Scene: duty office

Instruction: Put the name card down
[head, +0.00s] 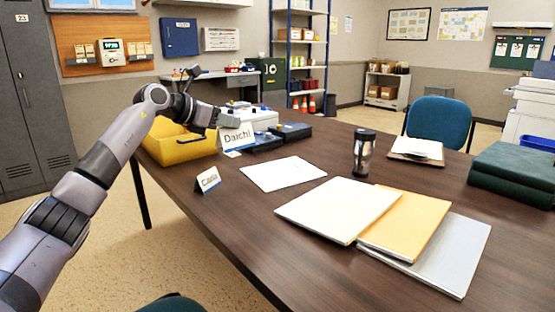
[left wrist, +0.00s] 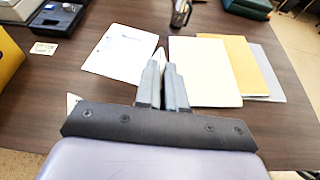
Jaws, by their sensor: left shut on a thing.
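My left gripper (head: 232,119) is shut on a white name card (head: 237,137) that reads "Daichi" in the head view. The card hangs below the fingertips, in front of the blue-black device; whether its lower edge touches the table I cannot tell. In the left wrist view the closed fingers (left wrist: 163,72) hide most of the card, and only a thin pale edge shows at their tips. A second name card (head: 208,179), reading "Carla", stands on the brown table (head: 330,150) near its left edge. My right gripper is not in view.
A yellow bin (head: 182,153) stands at the table's far left corner, under my arm. Bare tabletop lies between the Carla card and the folders.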

